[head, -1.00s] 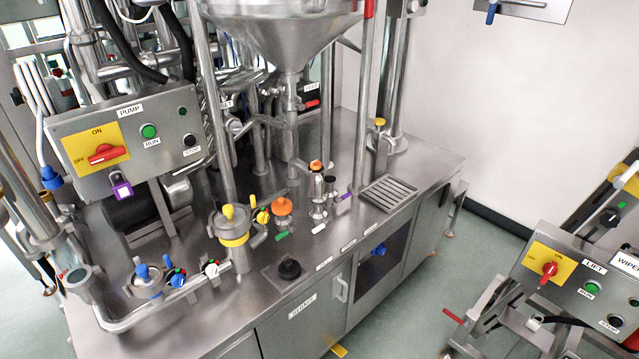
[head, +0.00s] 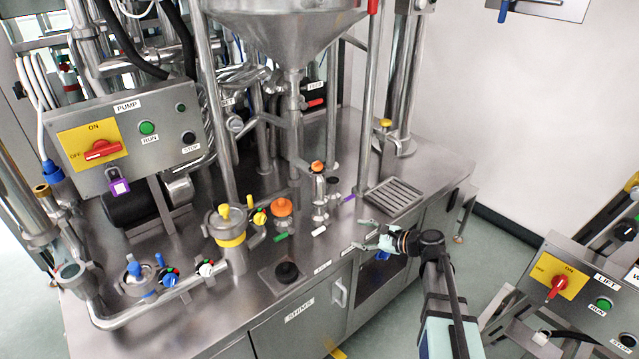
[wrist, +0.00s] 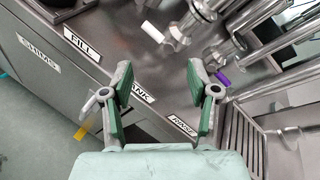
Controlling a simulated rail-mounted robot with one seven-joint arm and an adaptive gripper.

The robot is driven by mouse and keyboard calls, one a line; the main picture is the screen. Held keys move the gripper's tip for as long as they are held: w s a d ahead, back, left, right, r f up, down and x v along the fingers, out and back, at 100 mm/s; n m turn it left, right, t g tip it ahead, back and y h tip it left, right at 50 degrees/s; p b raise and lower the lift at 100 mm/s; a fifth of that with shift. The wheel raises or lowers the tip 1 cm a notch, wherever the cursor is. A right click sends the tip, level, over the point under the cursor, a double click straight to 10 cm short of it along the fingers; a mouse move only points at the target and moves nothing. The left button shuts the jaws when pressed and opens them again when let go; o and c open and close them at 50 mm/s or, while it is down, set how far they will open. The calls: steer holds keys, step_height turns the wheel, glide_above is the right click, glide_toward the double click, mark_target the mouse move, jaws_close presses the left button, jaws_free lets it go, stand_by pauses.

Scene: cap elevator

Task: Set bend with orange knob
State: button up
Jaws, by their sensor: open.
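Two orange knobs show in the head view. One small orange knob (head: 316,166) tops a slim steel fitting (head: 319,200) standing on the machine deck. The other, a wider orange knob (head: 281,207), sits left of it on a low steel piece. I cannot tell which one belongs to the bend. My gripper (head: 362,235) is open and empty over the deck's front edge, to the right of and nearer than both knobs. In the wrist view my gripper (wrist: 160,75) shows its two green fingers apart, with steel fittings (wrist: 205,40) beyond them and no orange visible.
A white handle (head: 319,230) and a purple handle (head: 348,197) lie near the slim fitting. A black knob (head: 287,272) stands at the front edge. A drain grate (head: 394,195) is at right. A yellow-knobbed pot (head: 231,238) stands left. A hopper (head: 285,30) hangs above.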

steer(key=w+r+m+t+y, duration=0.25)
steer(key=w+r+m, duration=0.25)
steer(key=r+m, duration=0.25)
steer(key=p, duration=0.6)
glide_toward(320, 183)
steer(key=shift+m+t, duration=0.25)
steer(key=shift+m, duration=0.1)
steer(key=x, duration=0.3)
steer(key=f+x, duration=0.1)
steer(key=x, duration=0.3)
steer(key=w+x, duration=0.1)
steer(key=x, duration=0.3)
steer(key=shift+d+f, duration=0.2)
jaws_close()
